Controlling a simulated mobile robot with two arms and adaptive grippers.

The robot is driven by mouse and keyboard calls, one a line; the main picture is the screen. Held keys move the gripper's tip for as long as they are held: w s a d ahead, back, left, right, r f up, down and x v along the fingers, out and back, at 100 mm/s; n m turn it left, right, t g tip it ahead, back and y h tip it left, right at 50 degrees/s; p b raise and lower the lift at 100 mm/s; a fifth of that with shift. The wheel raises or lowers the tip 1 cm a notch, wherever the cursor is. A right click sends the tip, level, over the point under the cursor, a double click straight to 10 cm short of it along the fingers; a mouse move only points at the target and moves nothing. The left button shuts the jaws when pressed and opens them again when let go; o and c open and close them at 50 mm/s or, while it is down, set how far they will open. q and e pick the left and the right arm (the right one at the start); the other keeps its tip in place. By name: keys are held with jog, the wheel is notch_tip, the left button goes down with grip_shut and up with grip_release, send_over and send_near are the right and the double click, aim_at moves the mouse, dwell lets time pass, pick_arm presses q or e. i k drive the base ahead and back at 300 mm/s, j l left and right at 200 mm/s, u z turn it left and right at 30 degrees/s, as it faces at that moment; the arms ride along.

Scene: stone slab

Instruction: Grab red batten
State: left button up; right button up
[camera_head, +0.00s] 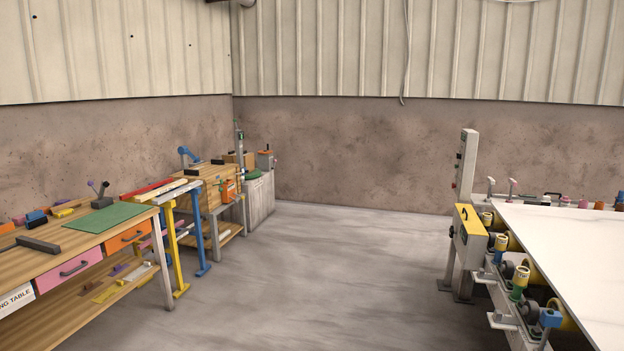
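A long red batten (147,187) lies at the left of the head view, behind the near workbench. It seems to rest across the tops of a yellow stand (172,240) and a blue stand (199,235). Pale and yellow battens (172,192) lie beside it on the near side. Part of the red batten's length may be hidden by neighbouring things. Neither of my grippers shows in this view.
A wooden workbench (20,262) with drawers and a green mat (104,217) fills the left foreground. A further bench and grey cabinet (258,200) stand behind. A machine with a white slab (570,245) stands at right. The grey floor (330,270) between is clear.

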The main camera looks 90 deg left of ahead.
aim_at(147, 188)
jog(key=j+u, duration=0.25)
jog(key=u, duration=0.2)
jog(key=j+u, duration=0.25)
jog(key=u, duration=0.15)
jog(key=j+u, duration=0.25)
jog(key=u, duration=0.2)
jog(key=j+u, duration=0.25)
jog(key=u, duration=0.2)
jog(key=i+j+u, duration=0.1)
jog(key=j+u, duration=0.15)
jog(key=u, duration=0.2)
jog(key=i+j+u, duration=0.3)
jog(key=u, duration=0.2)
jog(key=i+j+u, duration=0.5)
jog(key=i+u, duration=0.45)
jog(key=k+j, duration=0.05)
jog(key=k, duration=0.05)
